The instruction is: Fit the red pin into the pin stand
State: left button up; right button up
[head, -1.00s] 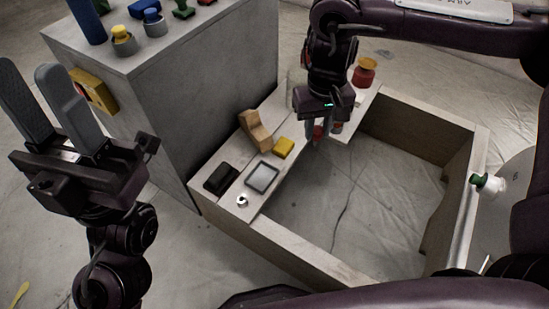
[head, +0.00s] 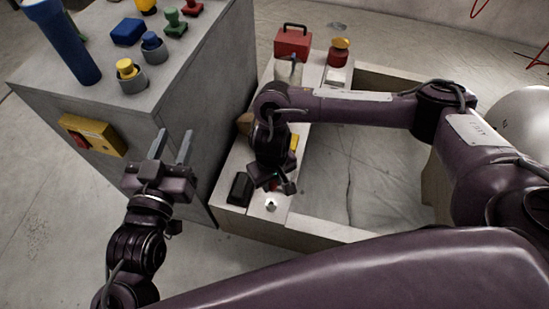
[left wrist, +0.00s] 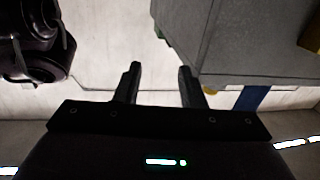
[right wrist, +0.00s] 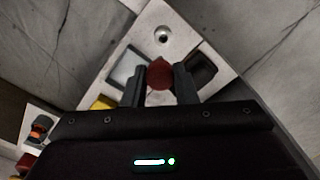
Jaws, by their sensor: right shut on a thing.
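My right gripper (right wrist: 160,88) is shut on the red pin (right wrist: 160,74), whose round red end shows between the fingers in the right wrist view. In the head view this gripper (head: 275,185) hangs over the near part of the white ledge, and the arm hides most of the pin. A small white round piece with a dark centre (right wrist: 162,35), which looks like the pin stand, is on the ledge just beyond the pin. It also shows in the head view (head: 271,204), just below the gripper. The pin appears apart from it. My left gripper (head: 176,146) is open and empty.
A black tray (head: 239,188) and a grey-framed tray (right wrist: 130,66) flank the pin. A yellow block (head: 294,142) is partly behind my right arm. A grey cabinet (head: 180,110) stands at left. A red toolbox (head: 293,43) and a red-yellow piece (head: 339,50) are farther back.

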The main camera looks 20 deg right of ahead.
jog(key=shift+s+a+f, duration=0.15)
jog(key=shift+a+f, duration=0.1)
jog(key=shift+a, duration=0.05)
pick_arm(q)
jog(key=shift+a+f+g, duration=0.1)
jog(key=shift+f+g, duration=0.2)
jog(key=shift+f, duration=0.3)
jog(key=shift+f, duration=0.15)
